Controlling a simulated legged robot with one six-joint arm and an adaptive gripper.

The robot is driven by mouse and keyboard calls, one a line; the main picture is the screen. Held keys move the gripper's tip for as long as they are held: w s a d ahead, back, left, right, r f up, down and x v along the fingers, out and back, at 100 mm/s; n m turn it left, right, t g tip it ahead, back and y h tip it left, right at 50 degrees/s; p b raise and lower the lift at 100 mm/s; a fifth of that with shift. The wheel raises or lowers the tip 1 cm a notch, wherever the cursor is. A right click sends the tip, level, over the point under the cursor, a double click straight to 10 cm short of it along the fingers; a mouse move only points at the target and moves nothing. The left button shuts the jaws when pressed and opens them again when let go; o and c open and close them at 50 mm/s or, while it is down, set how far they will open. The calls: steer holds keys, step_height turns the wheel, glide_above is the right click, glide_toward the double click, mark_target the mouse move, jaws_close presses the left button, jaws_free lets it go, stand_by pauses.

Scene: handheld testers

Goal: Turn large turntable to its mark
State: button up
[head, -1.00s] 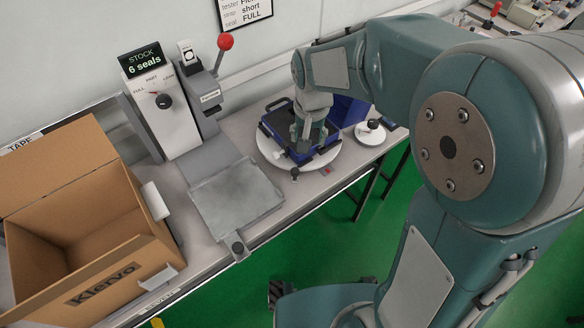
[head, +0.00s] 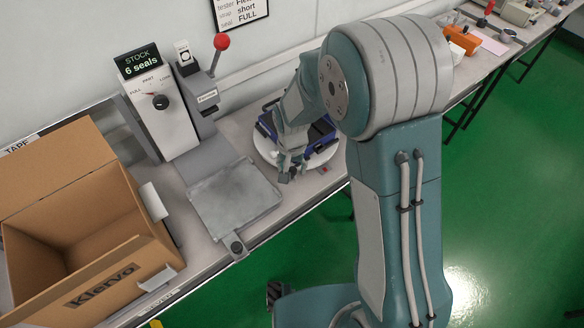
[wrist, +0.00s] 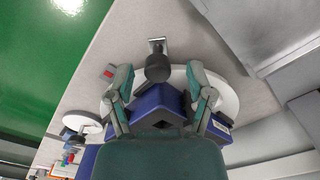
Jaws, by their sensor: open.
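The large turntable (head: 262,152) is a white disc on the bench, with a blue and black tester (head: 325,131) on it. Its rim also shows in the wrist view (wrist: 226,92), partly hidden by my gripper. A dark round knob (wrist: 157,68) with a small metal bracket stands at the disc's bench-front edge. A small red and grey patch (wrist: 108,71) lies on the bench beside the disc. My gripper (wrist: 160,78) is open, its fingers on either side of the knob; I cannot tell whether they touch it. In the head view my gripper (head: 289,166) is at the disc's front edge.
A smaller white turntable (wrist: 82,122) with a dark knob stands beside the large one. A grey press with a red-balled lever (head: 221,42) and a flat plate (head: 236,197) stands to the left. An open cardboard box (head: 95,262) is at far left.

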steer(key=shift+f, duration=0.35)
jaws_close()
steer(key=shift+d, duration=0.15)
